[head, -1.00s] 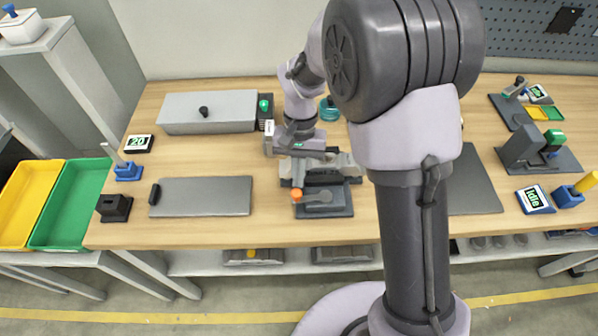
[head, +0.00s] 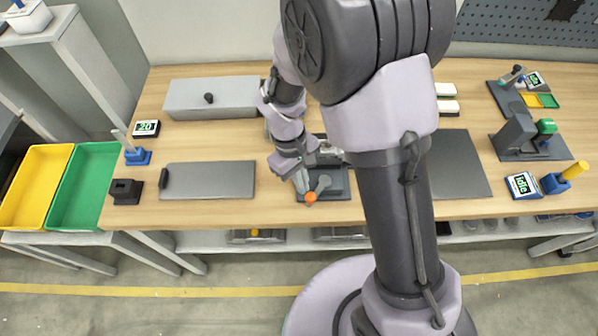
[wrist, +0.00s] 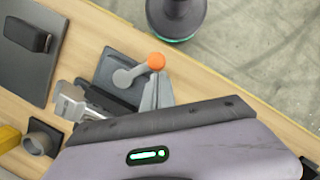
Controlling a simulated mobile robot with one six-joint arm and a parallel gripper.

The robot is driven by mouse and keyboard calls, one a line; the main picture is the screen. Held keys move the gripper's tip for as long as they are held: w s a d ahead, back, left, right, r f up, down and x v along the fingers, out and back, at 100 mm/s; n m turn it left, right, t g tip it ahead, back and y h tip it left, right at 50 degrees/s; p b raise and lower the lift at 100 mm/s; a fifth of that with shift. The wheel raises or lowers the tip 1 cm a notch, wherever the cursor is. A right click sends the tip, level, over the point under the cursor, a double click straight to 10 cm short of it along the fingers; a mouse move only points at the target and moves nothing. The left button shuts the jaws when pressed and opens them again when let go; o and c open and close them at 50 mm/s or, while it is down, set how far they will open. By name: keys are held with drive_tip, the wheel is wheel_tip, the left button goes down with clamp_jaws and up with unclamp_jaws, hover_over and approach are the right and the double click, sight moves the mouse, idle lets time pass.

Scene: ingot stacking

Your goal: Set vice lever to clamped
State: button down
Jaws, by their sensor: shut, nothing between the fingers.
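The vice (head: 340,183) stands on a dark base near the table's front edge, partly hidden by my arm in the head view. Its grey lever with an orange knob (head: 310,197) points toward the front left from its pivot.
A grey plate (head: 210,180) lies left of the vice and a grey box (head: 212,98) stands behind it. A dark mat (head: 455,165) lies to the right. Yellow (head: 35,187) and green (head: 84,187) bins are at far left. The table's front edge is close to the vice.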

sight(315, 198)
drive_tip(key=s+n, duration=0.1)
drive_tip(key=s+d+n+p, duration=0.1)
drive_tip(key=n, duration=0.1)
drive_tip(key=shift+d+r+n+t+h, duration=0.1)
drive_tip(key=shift+d+n+t+h, duration=0.05)
drive_tip(key=shift+n+t+h, duration=0.15)
drive_tip(key=shift+s+d+n+t+p, duration=0.25)
drive_tip(key=shift+d+n, duration=0.2)
drive_tip(key=shift+n, duration=0.45)
drive_tip(key=shift+s+d+n+t+p, duration=0.15)
drive_tip(key=shift+s+d+n, duration=0.25)
drive_tip(key=shift+n, duration=0.5)
drive_tip(key=shift+d, duration=0.1)
drive_tip(key=p+v, duration=0.9)
drive_tip(key=shift+a+r, duration=0.3)
drive_tip(key=shift+r, duration=0.05)
drive_tip(key=shift+w, duration=0.1)
